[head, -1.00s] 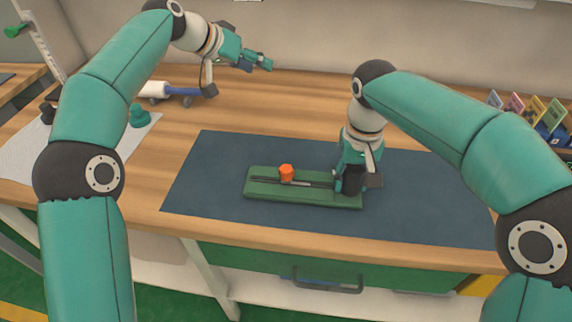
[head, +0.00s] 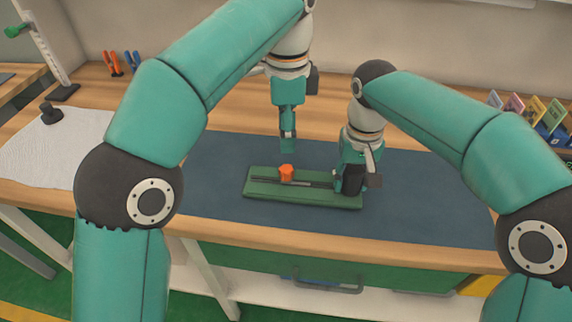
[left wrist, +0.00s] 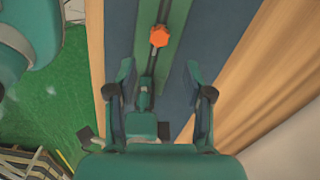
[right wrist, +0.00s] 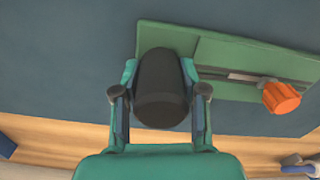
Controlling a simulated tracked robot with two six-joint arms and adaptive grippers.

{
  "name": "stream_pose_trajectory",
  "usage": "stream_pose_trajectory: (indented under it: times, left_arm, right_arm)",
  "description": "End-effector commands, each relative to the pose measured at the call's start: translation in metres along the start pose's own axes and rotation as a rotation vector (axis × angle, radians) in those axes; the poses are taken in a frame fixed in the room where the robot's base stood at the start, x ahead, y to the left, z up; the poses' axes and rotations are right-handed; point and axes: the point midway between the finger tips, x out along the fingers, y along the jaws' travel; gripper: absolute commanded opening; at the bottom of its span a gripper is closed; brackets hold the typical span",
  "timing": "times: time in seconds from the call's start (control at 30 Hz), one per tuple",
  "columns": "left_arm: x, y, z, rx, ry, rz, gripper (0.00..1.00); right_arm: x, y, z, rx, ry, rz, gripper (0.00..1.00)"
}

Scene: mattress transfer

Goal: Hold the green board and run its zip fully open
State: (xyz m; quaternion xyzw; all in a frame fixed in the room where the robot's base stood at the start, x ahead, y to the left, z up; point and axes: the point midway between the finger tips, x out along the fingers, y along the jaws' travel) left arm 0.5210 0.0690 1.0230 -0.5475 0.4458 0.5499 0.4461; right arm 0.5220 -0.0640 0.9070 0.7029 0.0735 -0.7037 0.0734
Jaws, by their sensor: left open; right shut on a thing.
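The green board (head: 258,189) lies flat on the dark blue mat, with a dark zip track (head: 316,183) along it. An orange zip pull (head: 286,172) stands left of the board's middle; it also shows in the left wrist view (left wrist: 159,36) and right wrist view (right wrist: 281,97). My right gripper (head: 350,186) is shut on a black rounded grip (right wrist: 160,90) at the board's right end. My left gripper (head: 288,146) points down, open and empty, above and slightly behind the pull. In the left wrist view the pull lies beyond its fingertips.
The blue mat (head: 235,150) is clear around the board. A white cloth (head: 60,145) with a black peg (head: 50,113) lies at the left. Orange-handled tools (head: 113,64) stand at the back left. Colored cards (head: 535,108) stand at the right.

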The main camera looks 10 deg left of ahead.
Motion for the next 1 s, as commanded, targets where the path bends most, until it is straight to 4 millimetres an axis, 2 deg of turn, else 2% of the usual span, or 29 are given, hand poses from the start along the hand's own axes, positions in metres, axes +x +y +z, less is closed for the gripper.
stream_pose_trajectory:
  times: [0.5, 0.7, 0.97, 1.0]
  left_arm:
    - [0.082, 0.000, 0.001, -0.003, 0.001, 0.002, 0.51]
    - [0.095, 0.001, 0.000, -0.003, 0.002, 0.001, 0.51]
    - [0.096, 0.000, 0.000, -0.003, 0.003, 0.000, 0.51]
    - [0.096, 0.000, 0.000, -0.003, 0.003, 0.000, 0.48]
  right_arm:
    - [-0.001, 0.000, 0.000, 0.000, 0.002, -0.001, 0.00]
    - [-0.001, 0.000, 0.000, 0.000, 0.002, -0.001, 0.00]
    - [-0.001, 0.000, 0.000, 0.000, 0.002, 0.000, 0.00]
    - [-0.001, 0.000, 0.000, 0.000, 0.002, 0.000, 0.00]
